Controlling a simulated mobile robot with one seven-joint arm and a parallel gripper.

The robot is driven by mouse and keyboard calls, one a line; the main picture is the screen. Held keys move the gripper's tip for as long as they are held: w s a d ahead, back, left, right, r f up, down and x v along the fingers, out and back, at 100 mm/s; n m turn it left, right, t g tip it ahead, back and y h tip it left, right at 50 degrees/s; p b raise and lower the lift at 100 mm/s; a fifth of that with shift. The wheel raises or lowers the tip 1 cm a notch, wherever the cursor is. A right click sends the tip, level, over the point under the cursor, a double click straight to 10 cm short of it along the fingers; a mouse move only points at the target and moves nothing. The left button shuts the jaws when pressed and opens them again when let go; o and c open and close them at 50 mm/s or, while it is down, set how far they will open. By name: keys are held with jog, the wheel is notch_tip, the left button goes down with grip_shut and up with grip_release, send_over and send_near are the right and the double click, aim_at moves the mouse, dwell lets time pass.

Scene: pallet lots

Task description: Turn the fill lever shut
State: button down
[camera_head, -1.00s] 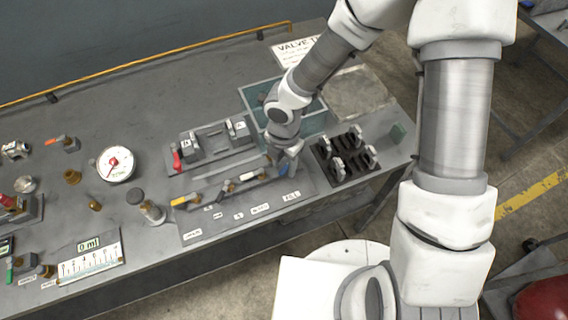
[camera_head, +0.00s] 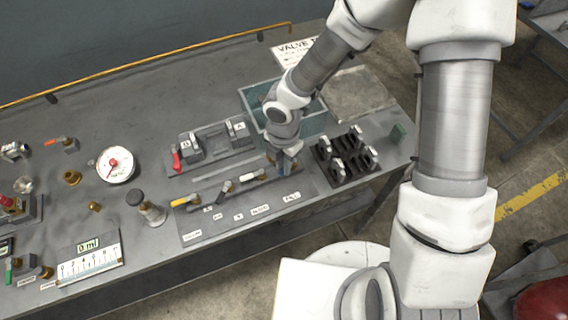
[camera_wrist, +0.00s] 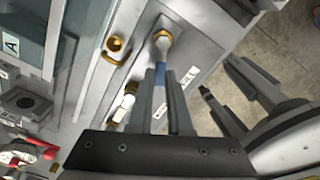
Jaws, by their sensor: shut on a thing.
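The fill lever (camera_wrist: 161,74) has a blue handle and a round pale and brass pivot end in the wrist view. My gripper (camera_wrist: 165,72) is shut on the blue handle, one dark finger on each side of it. In the head view my gripper (camera_head: 285,155) is at the right end of the valve panel (camera_head: 212,230), above the FILL label (camera_head: 292,197), and the lever is mostly hidden there.
Left along the panel are a white-handled lever (camera_head: 252,176) and a yellow-handled lever (camera_head: 186,201). A dark rack (camera_head: 345,180) stands close on the right and a teal-edged bin (camera_head: 250,95) behind. A dial gauge (camera_head: 116,165) stands further left.

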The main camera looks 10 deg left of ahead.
jog(key=shift+w+a+m+b, duration=0.2)
jog(key=shift+m+b, duration=0.1)
jog(key=shift+m, duration=0.55)
jog(key=shift+w+a+m+b, duration=0.25)
jog(key=shift+m+b, duration=0.05)
jog(key=shift+m, duration=0.6)
jog(key=shift+w+a+m+b, duration=0.2)
jog(key=shift+m+b, duration=0.1)
jog(key=shift+m, duration=0.55)
jog(key=c, duration=0.8)
grip_release()
jog(key=shift+c, duration=0.2)
